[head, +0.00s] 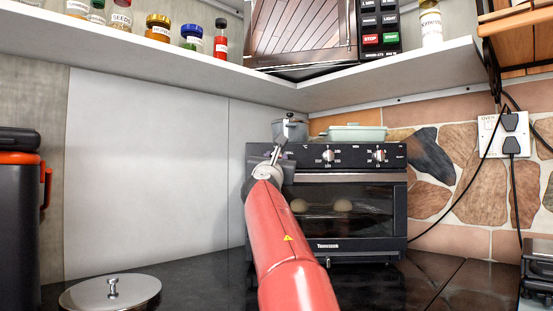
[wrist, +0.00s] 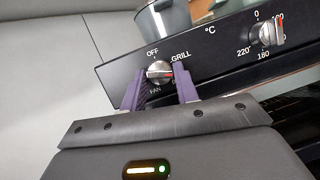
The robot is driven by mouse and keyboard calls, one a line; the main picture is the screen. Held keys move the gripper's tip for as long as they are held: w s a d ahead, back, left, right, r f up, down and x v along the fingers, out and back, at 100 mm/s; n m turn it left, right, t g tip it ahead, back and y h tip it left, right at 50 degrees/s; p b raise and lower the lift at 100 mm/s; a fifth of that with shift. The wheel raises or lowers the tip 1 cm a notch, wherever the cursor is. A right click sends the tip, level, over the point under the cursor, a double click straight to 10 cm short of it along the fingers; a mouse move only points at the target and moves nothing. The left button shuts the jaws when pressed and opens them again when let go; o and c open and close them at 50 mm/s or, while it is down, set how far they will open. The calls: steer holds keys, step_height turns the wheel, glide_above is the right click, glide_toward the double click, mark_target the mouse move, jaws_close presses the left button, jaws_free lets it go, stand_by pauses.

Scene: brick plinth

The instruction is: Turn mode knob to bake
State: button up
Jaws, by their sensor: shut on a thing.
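The black toaster oven (head: 405,205) stands at the back of the counter in the head view. A label for bake is not readable; the right finger covers part of the dial. My gripper (wrist: 160,80) has its two purple fingers on either side of the knob, shut on it. In the head view my gripper (head: 275,158) hides the mode knob.
A temperature knob (wrist: 270,33) is to the right of the mode knob, and another knob (head: 378,156) is farther right. A grey pot (head: 292,130) and a pale green dish (head: 352,133) are on the oven. A shelf (head: 190,63) overhangs; a metal lid (head: 110,292) lies front left.

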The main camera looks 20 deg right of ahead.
steer(key=shift+a+m+g+h, duration=0.1)
steer(key=shift+m+g+h, duration=0.2)
steer(key=shift+m, duration=0.7)
steer(key=o, duration=0.9)
steer(key=shift+o, duration=0.2)
steer(key=b+v, duration=0.4)
steer(key=v, duration=0.3)
steer(key=shift+s+a+b, duration=0.25)
steer(key=shift+b, duration=0.1)
steer(key=shift+f, duration=0.15)
